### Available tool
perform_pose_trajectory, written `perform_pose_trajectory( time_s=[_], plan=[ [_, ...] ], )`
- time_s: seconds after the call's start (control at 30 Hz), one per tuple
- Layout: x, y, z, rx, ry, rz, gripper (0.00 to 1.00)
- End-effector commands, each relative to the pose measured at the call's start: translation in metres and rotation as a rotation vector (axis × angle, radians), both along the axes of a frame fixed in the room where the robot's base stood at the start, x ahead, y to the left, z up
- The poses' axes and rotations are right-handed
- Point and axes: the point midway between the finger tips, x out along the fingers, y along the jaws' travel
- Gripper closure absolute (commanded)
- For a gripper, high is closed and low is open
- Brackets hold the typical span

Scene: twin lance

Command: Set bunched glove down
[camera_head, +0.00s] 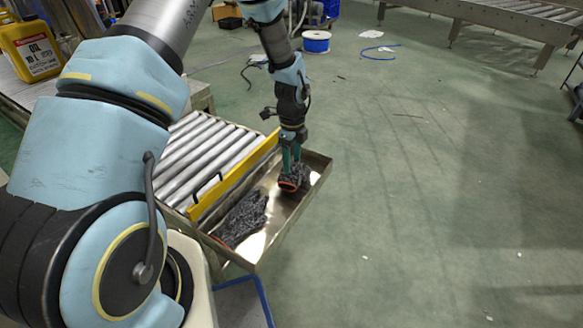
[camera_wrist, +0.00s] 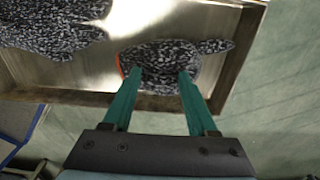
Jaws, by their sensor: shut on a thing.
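The bunched glove (camera_wrist: 160,62) is speckled dark grey with an orange cuff edge, and lies at or just above the bottom of a shallow metal tray (camera_head: 258,252); I cannot tell whether it touches. My gripper (camera_wrist: 158,76), with green fingers, is shut on the glove. In the head view my gripper (camera_head: 289,178) points down into the far right end of the tray, and the glove (camera_head: 303,176) shows partly behind it. A second speckled glove (camera_head: 242,216) lies flat in the near left part of the tray. It also shows at the upper left of the wrist view (camera_wrist: 50,24).
A yellow rail (camera_head: 235,178) with a black handle separates the tray from a roller conveyor (camera_head: 190,150) on the left. A yellow oil can (camera_head: 32,48) stands at the far left. Green floor is open to the right.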

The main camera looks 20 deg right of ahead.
Motion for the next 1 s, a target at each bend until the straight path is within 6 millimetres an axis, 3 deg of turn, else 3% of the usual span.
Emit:
perform_pose_trajectory(
  time_s=[0.1, 0.47, 0.5, 0.77, 1.0],
  plan=[
    [0.0, 0.001, -0.018, 0.002, 0.002, 0.0, 1.0],
    [0.0, 0.001, -0.021, 0.001, 0.001, 0.001, 1.0],
    [0.0, 0.0, -0.021, 0.001, 0.001, 0.001, 0.39],
    [0.0, 0.001, -0.021, 0.001, 0.001, 0.001, 0.12],
    [0.0, 0.001, -0.02, 0.001, 0.001, 0.001, 0.12]
  ],
)
